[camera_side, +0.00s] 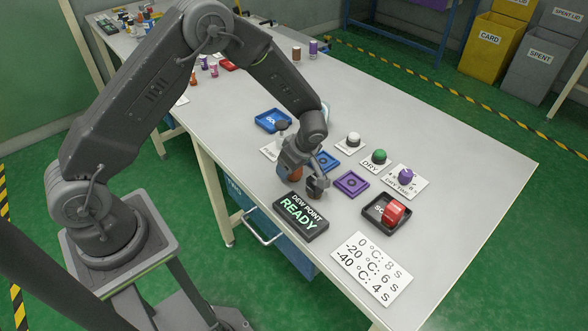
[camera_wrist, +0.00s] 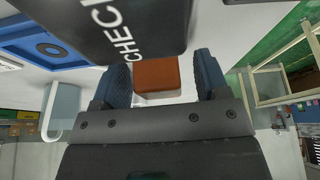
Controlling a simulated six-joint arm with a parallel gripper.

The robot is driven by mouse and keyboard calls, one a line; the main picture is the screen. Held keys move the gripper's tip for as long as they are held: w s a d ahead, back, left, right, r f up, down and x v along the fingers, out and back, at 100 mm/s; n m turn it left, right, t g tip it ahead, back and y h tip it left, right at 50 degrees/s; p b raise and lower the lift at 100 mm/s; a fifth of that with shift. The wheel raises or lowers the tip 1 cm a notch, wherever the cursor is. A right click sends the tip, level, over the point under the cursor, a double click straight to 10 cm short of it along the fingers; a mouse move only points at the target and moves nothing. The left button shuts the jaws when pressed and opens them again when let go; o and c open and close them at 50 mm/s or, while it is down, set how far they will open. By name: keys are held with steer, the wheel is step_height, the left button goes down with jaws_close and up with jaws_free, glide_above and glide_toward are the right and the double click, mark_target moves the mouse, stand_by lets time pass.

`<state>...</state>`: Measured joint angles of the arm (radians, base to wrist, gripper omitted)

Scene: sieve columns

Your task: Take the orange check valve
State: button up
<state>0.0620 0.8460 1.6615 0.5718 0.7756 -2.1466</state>
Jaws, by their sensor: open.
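The orange check valve (camera_side: 296,174) is at my gripper (camera_side: 304,177) in the side view, mostly covered by the fingers. In the wrist view it is an orange-brown block (camera_wrist: 158,74) between the two blue-grey fingers of my gripper (camera_wrist: 161,80). The fingers are open, with a visible gap on the right side of the block. I cannot tell whether the left finger touches it. A dark piece lettered CHECK (camera_wrist: 120,25) hides part of the view just beyond the block.
Near the gripper are a dew point display reading READY (camera_side: 301,216), a blue tray (camera_side: 272,121), a purple tray (camera_side: 351,184) and a black tray with a red piece (camera_side: 394,212). Green (camera_side: 379,157) and purple (camera_side: 405,175) knobs stand behind. The table's right side is clear.

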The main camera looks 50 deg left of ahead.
steer(key=shift+a+f, duration=0.15)
steer(key=shift+f, duration=0.15)
steer(key=shift+c, duration=0.3)
steer(key=c, duration=1)
steer(key=shift+r, duration=0.15)
